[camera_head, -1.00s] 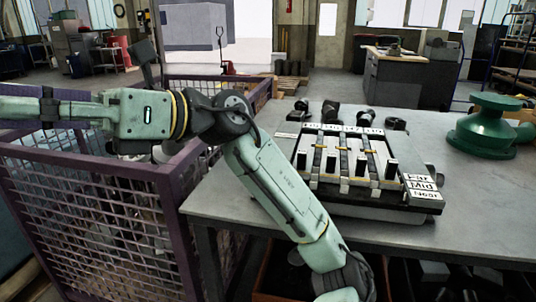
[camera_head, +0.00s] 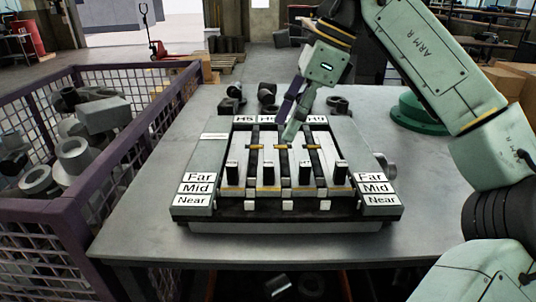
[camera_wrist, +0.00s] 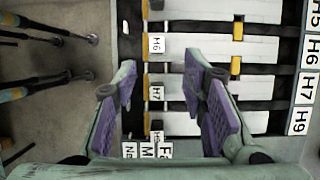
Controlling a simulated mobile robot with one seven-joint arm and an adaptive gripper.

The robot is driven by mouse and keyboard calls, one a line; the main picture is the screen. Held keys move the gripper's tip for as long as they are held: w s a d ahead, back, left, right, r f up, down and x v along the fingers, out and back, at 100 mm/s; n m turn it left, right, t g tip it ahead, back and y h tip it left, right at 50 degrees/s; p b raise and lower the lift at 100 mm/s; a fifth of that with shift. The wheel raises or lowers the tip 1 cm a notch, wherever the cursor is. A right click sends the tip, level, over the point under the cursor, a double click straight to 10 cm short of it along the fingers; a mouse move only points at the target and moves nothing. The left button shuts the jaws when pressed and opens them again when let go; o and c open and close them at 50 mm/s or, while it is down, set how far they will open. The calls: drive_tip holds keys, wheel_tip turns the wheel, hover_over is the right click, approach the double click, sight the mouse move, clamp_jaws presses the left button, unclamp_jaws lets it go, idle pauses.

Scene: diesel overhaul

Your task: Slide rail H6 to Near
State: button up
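The rail unit (camera_head: 287,213) sits on the table, with several pale rails side by side, each with a dark upright handle. Rail H6 (camera_head: 268,185) is second from the left; its handle (camera_head: 268,172) stands in line with the others, about level with the Far sign (camera_head: 203,161). The Near signs (camera_head: 193,200) are at the front edge. My gripper (camera_head: 290,118) is over the back half of the unit, pointing down. In the wrist view my gripper (camera_wrist: 160,72) is open and empty, its purple-padded fingers apart above the rails; the H6 tag (camera_wrist: 157,43) shows just beyond them.
A purple mesh crate (camera_head: 60,212) with metal parts stands left of the table. Dark fittings (camera_head: 232,98) lie behind the unit. A green flanged part (camera_head: 412,112) is at the back right. The bare table (camera_head: 160,160) is free left of the unit.

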sight(270, 162)
drive_tip(key=x, duration=0.6)
drive_tip(key=p+x, duration=0.1)
drive_tip(key=x, duration=0.3)
drive_tip(key=shift+s+a, duration=0.2)
drive_tip(key=shift+s, duration=0.05)
drive_tip(key=shift+c, duration=0.2)
clamp_jaws()
